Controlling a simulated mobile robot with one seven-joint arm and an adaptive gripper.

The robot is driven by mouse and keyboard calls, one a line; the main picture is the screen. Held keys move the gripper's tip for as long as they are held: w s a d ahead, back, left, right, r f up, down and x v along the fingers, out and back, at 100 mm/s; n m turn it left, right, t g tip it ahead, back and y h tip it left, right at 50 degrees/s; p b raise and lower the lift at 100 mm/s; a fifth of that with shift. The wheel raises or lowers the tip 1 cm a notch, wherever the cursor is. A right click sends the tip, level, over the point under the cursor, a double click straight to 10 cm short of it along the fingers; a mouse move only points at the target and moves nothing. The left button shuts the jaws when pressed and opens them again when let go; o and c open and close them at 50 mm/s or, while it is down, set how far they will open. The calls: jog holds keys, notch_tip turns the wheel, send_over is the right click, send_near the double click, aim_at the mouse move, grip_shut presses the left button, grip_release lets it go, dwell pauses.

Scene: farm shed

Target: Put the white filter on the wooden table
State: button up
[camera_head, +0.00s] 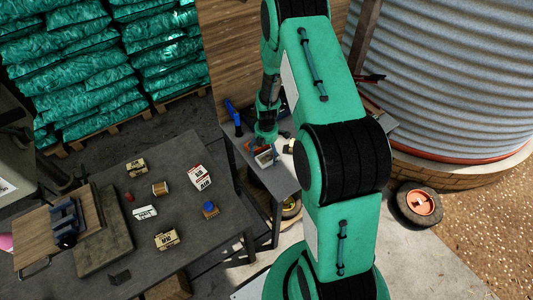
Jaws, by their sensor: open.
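A white box with red and blue print reading "AIR" (199,178) stands on the dark grey table at the left; it may be the filter. A smaller white box (145,212) lies left of it. My gripper (264,144) is far from both, low over a narrow grey table (283,187). The gripper is open, small and partly hidden by my own arm. A pale, open-topped box-like thing (266,157) and an orange-red thing (252,145) are right by the fingers; contact is unclear. No table here is plainly wooden.
The left table (110,165) also bears tan boxes (166,239), a spool (160,188), a blue-capped jar (210,210), a red item and a wooden board (30,240). A blue tool (233,118) stands by the gripper. A corrugated tank (450,70) is at the right.

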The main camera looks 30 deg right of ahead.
jog(key=shift+r, duration=0.15)
notch_tip(320, 180, up, 12)
jog(key=shift+p, duration=0.4)
dwell(0.7)
notch_tip(320, 180, up, 16)
jog(key=m+t, duration=0.1)
jog(key=m, duration=0.3)
send_over(266, 154)
jog(key=s+a, duration=0.1)
jog(key=a, duration=0.5)
jog(key=s+a+r+m+t, duration=0.1)
jog(key=s+a+r+m, duration=0.15)
jog(key=r, duration=0.35)
jog(key=s+a+r+m+t, duration=0.1)
jog(key=s+a+r+m, duration=0.1)
jog(key=s+a+r, duration=0.35)
jog(key=s+a+r+m+t, duration=0.1)
jog(key=s+a+r+m, duration=0.3)
jog(key=s+r, duration=0.3)
jog(key=s+a+r+m+t, duration=0.1)
jog(key=s+a+r+m, duration=0.3)
jog(key=s+r, duration=0.4)
jog(key=s+m, duration=0.1)
jog(key=s, duration=0.4)
jog(key=shift+s+a+t, duration=0.15)
jog(key=shift+a+t, duration=0.05)
jog(key=shift+t, duration=0.1)
